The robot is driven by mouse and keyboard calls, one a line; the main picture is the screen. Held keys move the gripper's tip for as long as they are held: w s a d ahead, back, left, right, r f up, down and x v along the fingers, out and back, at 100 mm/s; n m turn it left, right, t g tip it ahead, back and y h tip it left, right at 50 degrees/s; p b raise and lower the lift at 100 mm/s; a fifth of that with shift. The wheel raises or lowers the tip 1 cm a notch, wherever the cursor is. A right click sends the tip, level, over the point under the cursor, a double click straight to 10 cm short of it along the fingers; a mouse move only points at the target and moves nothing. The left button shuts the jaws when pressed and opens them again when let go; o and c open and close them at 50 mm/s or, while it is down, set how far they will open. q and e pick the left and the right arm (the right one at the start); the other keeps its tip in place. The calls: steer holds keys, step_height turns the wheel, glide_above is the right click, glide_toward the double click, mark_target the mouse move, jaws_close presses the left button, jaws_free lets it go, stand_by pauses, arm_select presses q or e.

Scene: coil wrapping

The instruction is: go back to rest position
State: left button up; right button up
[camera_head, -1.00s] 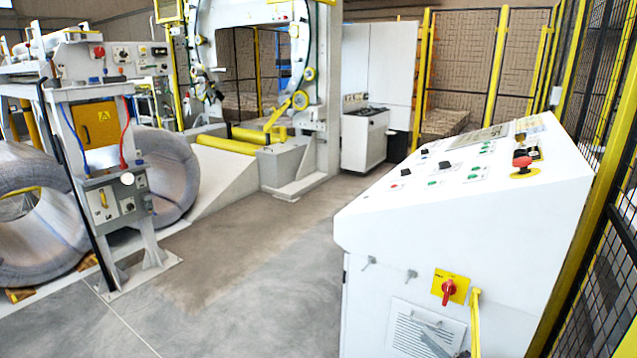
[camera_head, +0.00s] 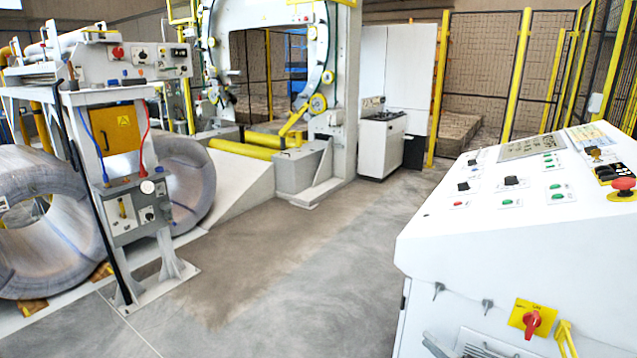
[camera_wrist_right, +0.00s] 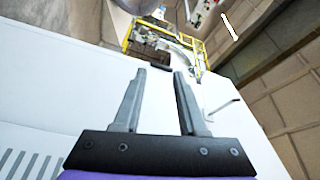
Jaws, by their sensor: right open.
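My right gripper (camera_head: 434,345) shows only as a small grey tip at the bottom edge of the head view, in front of the white control console (camera_head: 470,262). In the right wrist view, my right gripper (camera_wrist_right: 160,73) has its two grey fingers apart with nothing between them. The white face of the console (camera_wrist_right: 60,85) fills much of that view behind the fingers. I cannot tell the gap between the fingers and the console. My left gripper is not in view.
The console carries a red emergency button (camera_head: 622,184) and a red switch (camera_head: 532,322). Wire coils (camera_head: 45,215) lie at left beside a grey machine stand (camera_head: 140,205). A large ring machine (camera_head: 345,100) stands behind. The floor (camera_head: 290,260) between is clear.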

steer(key=s+a+r+n+g+h+p, duration=0.2)
steer(key=s+a+r+n+g+p, duration=0.35)
steer(key=s+a+r, duration=0.85)
arm_select(q)
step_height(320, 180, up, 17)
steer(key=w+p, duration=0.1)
steer(key=p, duration=0.8)
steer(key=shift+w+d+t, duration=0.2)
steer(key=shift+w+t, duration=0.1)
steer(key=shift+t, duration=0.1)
arm_select(e)
steer(key=s+r+g+h, duration=0.1)
steer(key=s+h, duration=0.2)
steer(key=s, duration=0.5)
steer(key=s+d+r+n+g+h, duration=0.1)
steer(key=s+g+h, duration=0.1)
steer(key=s, duration=0.6)
steer(key=s+d+r+n+g+h, duration=0.1)
steer(key=s+h, duration=0.2)
steer(key=s, duration=0.5)
steer(key=shift+r+g+h, duration=0.3)
steer(key=shift+g+h, duration=0.05)
steer(key=shift+h, duration=0.05)
steer(key=shift+s, duration=0.1)
